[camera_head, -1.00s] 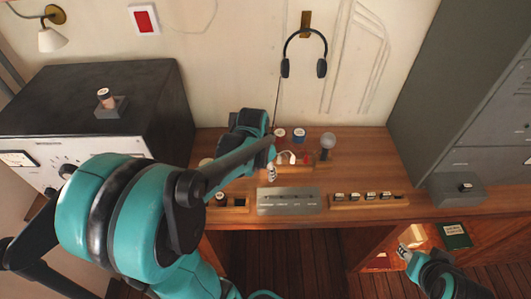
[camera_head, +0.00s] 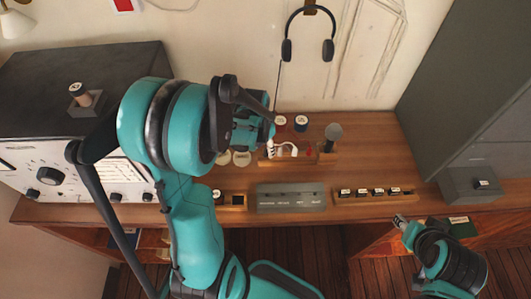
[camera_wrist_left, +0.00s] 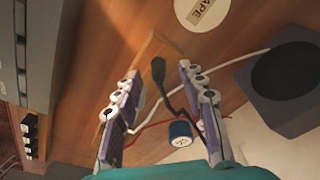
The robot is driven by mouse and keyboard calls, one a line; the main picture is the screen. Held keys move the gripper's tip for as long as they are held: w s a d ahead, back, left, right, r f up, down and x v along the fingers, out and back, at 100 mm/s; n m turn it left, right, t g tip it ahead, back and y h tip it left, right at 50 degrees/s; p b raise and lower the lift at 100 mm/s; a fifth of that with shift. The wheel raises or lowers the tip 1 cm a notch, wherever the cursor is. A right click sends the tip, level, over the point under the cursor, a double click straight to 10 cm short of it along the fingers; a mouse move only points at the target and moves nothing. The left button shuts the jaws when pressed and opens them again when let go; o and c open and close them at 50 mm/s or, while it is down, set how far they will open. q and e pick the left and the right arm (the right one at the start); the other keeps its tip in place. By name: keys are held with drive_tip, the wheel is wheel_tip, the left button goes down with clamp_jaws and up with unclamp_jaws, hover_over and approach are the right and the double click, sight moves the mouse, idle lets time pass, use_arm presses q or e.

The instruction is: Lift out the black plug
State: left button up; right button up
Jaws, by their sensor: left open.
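The black plug (camera_wrist_left: 157,68), on a black cable, shows in the left wrist view between the two fingertips of my left gripper (camera_wrist_left: 157,83). The fingers are spread on either side and do not touch it. A white cable and a red cable cross close by. In the head view my left gripper (camera_head: 270,146) is over the back of the wooden desk, by the white cable (camera_head: 288,150), and its arm hides part of the desk. The black plug cannot be made out there. My right gripper (camera_head: 401,220) is low at the right, by the desk's front edge; its jaws are unclear.
A grey box (camera_head: 290,198) and a wooden rack (camera_head: 374,197) are at the desk front. A grey cabinet (camera_head: 470,90) is at right.

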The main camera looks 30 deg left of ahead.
sight(265, 148)
use_arm(q)
drive_tip(key=shift+f, duration=0.45)
drive_tip(key=shift+r, duration=0.1)
drive_tip(key=shift+c, duration=0.4)
clamp_jaws()
wheel_tip(265, 148, up, 9)
drive_tip(key=shift+f+p, duration=0.15)
drive_tip(key=shift+p, duration=0.9)
drive_tip(key=shift+r, duration=0.65)
